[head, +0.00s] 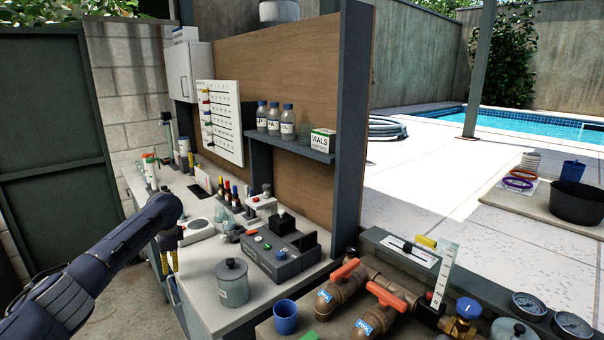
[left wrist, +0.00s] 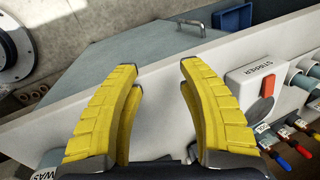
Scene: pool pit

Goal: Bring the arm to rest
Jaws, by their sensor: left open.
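My left arm (head: 110,245) reaches in from the left in the head view. Its gripper (head: 171,262) points down beside the left front edge of the bench, with yellow fingers partly hidden by the arm. In the left wrist view the two yellow fingers of the left gripper (left wrist: 160,75) stand apart with nothing between them. Behind them is a white panel marked STIRRER with a red switch (left wrist: 268,86). My right gripper does not show in either view.
The bench holds a lidded grey pot (head: 232,285), a grey test unit (head: 283,258) and several small bottles (head: 232,194). A blue cup (head: 286,317) and brown valves with orange handles (head: 345,285) stand at the front. Bare floor (head: 125,315) lies left of the bench.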

